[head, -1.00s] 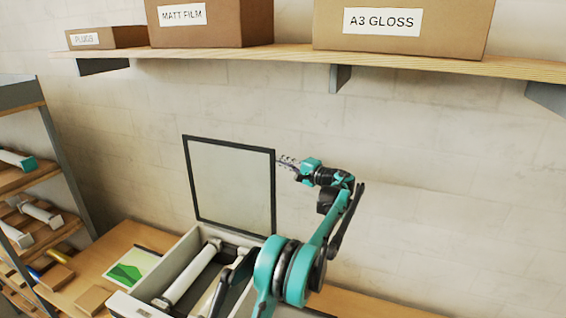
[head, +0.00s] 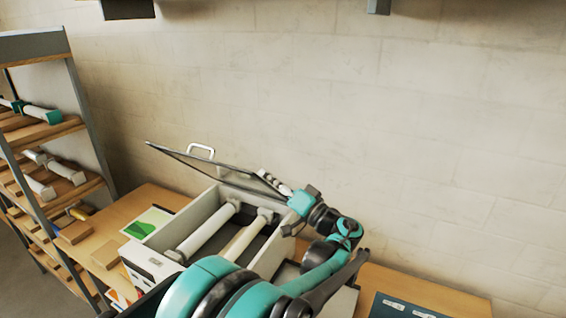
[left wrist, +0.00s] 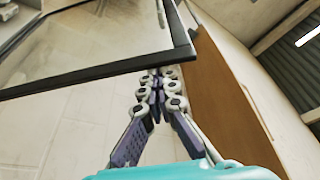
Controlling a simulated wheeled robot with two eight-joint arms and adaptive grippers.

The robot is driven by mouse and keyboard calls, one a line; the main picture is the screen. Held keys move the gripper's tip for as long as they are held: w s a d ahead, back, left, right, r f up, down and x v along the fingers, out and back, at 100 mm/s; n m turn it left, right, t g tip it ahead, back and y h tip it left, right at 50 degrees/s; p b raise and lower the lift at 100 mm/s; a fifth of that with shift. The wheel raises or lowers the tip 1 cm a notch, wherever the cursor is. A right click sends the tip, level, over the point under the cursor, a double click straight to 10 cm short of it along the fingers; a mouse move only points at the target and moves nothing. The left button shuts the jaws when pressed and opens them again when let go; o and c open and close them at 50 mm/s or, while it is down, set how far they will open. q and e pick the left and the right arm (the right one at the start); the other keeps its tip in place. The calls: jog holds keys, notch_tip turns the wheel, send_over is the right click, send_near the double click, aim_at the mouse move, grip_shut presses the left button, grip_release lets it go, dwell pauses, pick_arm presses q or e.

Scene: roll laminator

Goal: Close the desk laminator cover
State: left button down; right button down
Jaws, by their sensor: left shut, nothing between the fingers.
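The laminator (head: 152,262) is a light grey box on the bench with white rollers inside. Its dark-framed clear cover (head: 215,167) is tilted partway down above the open body, with a white handle (head: 201,150) on it. My left gripper (head: 267,177) is at the cover's right edge in the head view, shut and empty. In the left wrist view the shut fingers (left wrist: 158,80) are at the cover's dark frame (left wrist: 110,70), close to its corner; whether they touch it is unclear. My right gripper is not in view.
A rack (head: 84,125) with rolls stands at the left. The wooden bench (head: 160,195) holds a green picture card (head: 147,223) and small brown boxes (head: 76,232) left of the laminator. A dark panel (head: 400,306) lies at the right. The wall is close behind.

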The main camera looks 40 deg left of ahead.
pick_arm(q)
jog(key=s+d+f+n+g+b, duration=0.2)
jog(key=s+f+n+b, duration=0.2)
jog(key=f+b, duration=0.5)
jog(key=s+d+f+n+g+b, duration=0.1)
jog(key=s+f+n+b, duration=0.3)
jog(key=f, duration=1.1)
jog(key=shift+s+d+g+y+b, duration=0.35)
jog(key=shift+s+g+b, duration=0.15)
jog(key=shift+s+b, duration=1.65)
jog(key=shift+w+r, duration=0.2)
jog(key=shift+w, duration=0.05)
jog(key=w+d+p, duration=0.2)
jog(key=w+d, duration=0.1)
jog(key=d, duration=0.6)
jog(key=shift+r+p, duration=0.2)
jog(key=shift+p, duration=0.2)
